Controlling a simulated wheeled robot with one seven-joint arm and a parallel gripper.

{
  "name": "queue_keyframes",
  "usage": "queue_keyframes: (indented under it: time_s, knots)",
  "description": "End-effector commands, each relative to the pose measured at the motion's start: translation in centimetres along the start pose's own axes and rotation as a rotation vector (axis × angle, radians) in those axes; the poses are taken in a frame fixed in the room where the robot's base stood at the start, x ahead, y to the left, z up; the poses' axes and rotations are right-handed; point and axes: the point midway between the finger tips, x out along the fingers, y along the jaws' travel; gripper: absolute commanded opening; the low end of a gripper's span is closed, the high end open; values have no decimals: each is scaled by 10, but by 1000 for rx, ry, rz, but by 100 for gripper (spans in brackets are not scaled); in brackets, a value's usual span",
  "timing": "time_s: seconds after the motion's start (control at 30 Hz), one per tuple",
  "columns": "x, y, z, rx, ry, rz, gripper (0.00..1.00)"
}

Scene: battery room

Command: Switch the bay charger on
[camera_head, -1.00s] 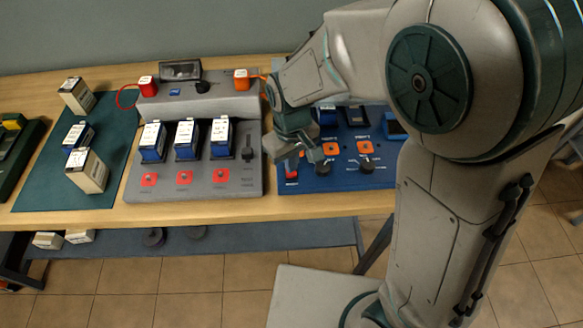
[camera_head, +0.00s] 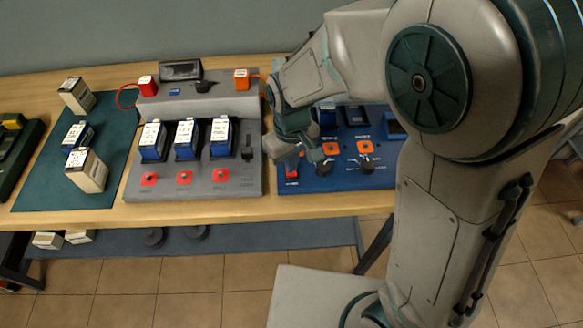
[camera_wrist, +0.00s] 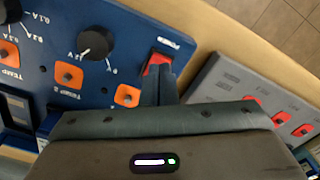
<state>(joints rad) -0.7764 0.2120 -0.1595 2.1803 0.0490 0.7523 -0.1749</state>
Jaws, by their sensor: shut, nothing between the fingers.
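The blue charger panel (camera_head: 340,182) stands on the table, partly hidden behind my arm. In the wrist view it carries black dials, orange square buttons and a red rocker switch (camera_wrist: 157,62) marked as power. The switch also shows near the panel's front left corner in the head view (camera_head: 292,173). My gripper (camera_wrist: 165,82) is shut and empty, its fingertips right at the switch. They cover part of it, so I cannot tell whether they touch it or which way it is tipped. In the head view my gripper (camera_head: 305,158) hangs over the panel's left front.
A grey console (camera_head: 225,187) with three blue batteries, red buttons and a black lever stands close on the left. A green mat (camera_head: 50,190) with several battery blocks lies further left. The table's wooden front edge (camera_head: 230,214) runs just before the panels.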

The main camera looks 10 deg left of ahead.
Motion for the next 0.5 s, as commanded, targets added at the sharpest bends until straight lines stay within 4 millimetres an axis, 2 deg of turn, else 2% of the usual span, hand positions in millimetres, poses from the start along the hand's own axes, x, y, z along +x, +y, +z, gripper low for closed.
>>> queue_keyframes:
  time_s: [0.5]
  knots:
    - [9,0,0,0,-1,0,0]
